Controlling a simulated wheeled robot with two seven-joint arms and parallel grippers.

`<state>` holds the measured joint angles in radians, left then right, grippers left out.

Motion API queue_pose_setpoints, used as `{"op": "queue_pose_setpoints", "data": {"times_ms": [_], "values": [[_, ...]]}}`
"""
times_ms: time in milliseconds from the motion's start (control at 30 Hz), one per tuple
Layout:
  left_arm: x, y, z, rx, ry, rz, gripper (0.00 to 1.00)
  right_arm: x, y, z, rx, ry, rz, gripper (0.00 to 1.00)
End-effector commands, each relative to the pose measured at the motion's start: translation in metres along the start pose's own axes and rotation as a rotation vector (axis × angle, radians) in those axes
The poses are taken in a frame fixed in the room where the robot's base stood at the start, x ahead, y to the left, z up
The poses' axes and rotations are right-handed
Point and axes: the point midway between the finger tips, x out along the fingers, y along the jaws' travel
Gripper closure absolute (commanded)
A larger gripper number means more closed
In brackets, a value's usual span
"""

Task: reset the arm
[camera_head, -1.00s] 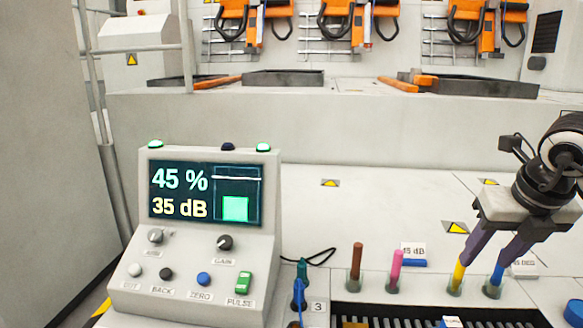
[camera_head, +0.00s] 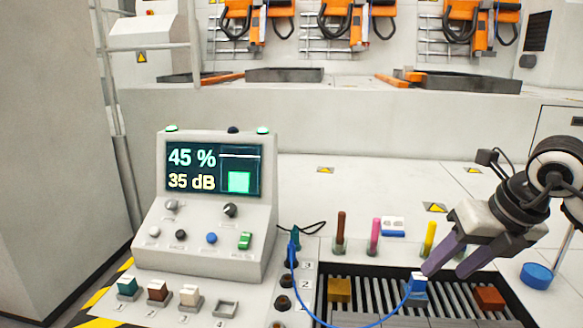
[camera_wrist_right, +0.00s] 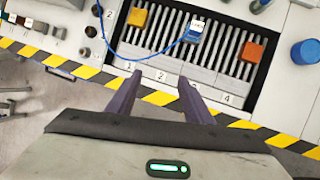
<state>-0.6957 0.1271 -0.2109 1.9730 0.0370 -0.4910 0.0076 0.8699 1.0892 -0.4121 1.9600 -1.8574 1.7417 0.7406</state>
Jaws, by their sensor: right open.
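My right gripper (camera_head: 444,272) hangs in from the right in the head view, its two purple fingers apart with nothing between them. Its left fingertip appears beside a blue block with a white top (camera_head: 417,288) on the slatted tray; I cannot tell whether they touch. In the right wrist view the open fingers (camera_wrist_right: 160,82) point at the tray's near edge, and the blue block (camera_wrist_right: 194,34) lies beyond them. My left gripper is not in view.
A console (camera_head: 213,200) reads 45 % and 35 dB. A blue cable (camera_head: 293,270) runs to the blue block. A yellow block (camera_head: 339,290) and an orange block (camera_head: 489,298) lie on the tray. A yellow stick (camera_head: 429,238) stands behind the gripper. A blue cylinder (camera_head: 537,276) stands at right.

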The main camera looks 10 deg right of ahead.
Motion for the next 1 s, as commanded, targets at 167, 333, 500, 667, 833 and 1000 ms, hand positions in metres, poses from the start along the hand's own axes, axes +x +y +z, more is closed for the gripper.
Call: {"op": "queue_pose_setpoints", "data": {"times_ms": [167, 333, 500, 667, 833, 1000], "values": [[0.003, -0.002, -0.015, 0.005, 0.029, -0.003, 0.69, 0.019, 0.058, -0.011, -0.066, 0.002, 0.204, 0.53], [0.002, -0.002, -0.013, 0.004, 0.025, -0.003, 0.69, 0.026, 0.136, -0.03, -0.107, -0.003, 0.504, 0.53], [0.002, -0.002, -0.01, 0.003, 0.019, -0.002, 0.69, -0.009, 0.243, -0.054, -0.019, -0.037, 1.022, 0.53], [0.001, -0.002, -0.006, 0.002, 0.012, -0.002, 0.69, -0.069, 0.283, -0.039, 0.289, -0.124, 1.459, 0.53], [0.001, -0.002, -0.006, 0.002, 0.011, -0.002, 0.69, -0.091, 0.248, 0.004, 0.827, -0.252, 1.72, 0.53], [0.001, -0.002, -0.005, 0.002, 0.01, -0.002, 0.69, -0.037, 0.165, 0.023, 1.493, -0.374, 1.676, 0.53]]}}
